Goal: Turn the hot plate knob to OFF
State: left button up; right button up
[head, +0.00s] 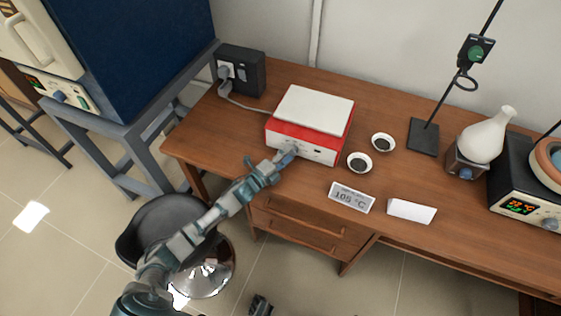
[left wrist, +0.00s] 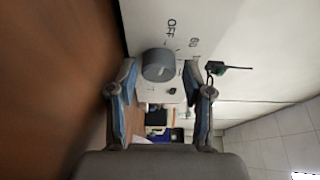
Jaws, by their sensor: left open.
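The hot plate has a red body (head: 279,133) and a white top (head: 315,108), and stands on the wooden bench. Its grey round knob (left wrist: 158,65) shows in the left wrist view on the white front panel, with "OFF" printed beside it. My left gripper (head: 288,153) is open at the panel's left part; in the left wrist view its fingers (left wrist: 160,76) are on either side of the knob, with small gaps visible. In the head view the gripper largely hides the knob. A dark part at the bottom edge (head: 261,305) may be my right gripper; its jaws are unclear.
A black power box (head: 241,70) stands behind left. A black stool (head: 165,228) is below my left arm.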

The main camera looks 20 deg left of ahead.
pick_arm(q)
jog(key=shift+s+d+f+m+g, duration=0.15)
jog(key=shift+d+f+m+g, duration=0.15)
jog(key=shift+m, duration=0.2)
jog(key=m, duration=0.1)
jog(key=m+y+p, duration=0.1)
jog(key=shift+r+m+g, duration=0.2)
jog(key=shift+m+g, duration=0.1)
jog(key=shift+g, duration=0.1)
jog(key=shift+d+m+g, duration=0.1)
jog(key=shift+m+g, duration=0.2)
jog(key=shift+m, duration=0.5)
jog(key=shift+m+y+b, duration=0.3)
jog(key=shift+m+y, duration=0.1)
jog(key=shift+m, duration=0.2)
jog(key=r+p+v, duration=0.1)
jog(key=p+v, duration=0.2)
jog(key=v, duration=1.4)
jog(key=s+d+f+n+g+y, duration=0.1)
jog(key=s+f+n+g+y, duration=0.4)
jog(key=s+f+n, duration=0.7)
jog(key=f+n, duration=0.1)
jog(key=n, duration=0.4)
jog(key=shift+s+g+y, duration=0.4)
jog(key=shift+f, duration=0.1)
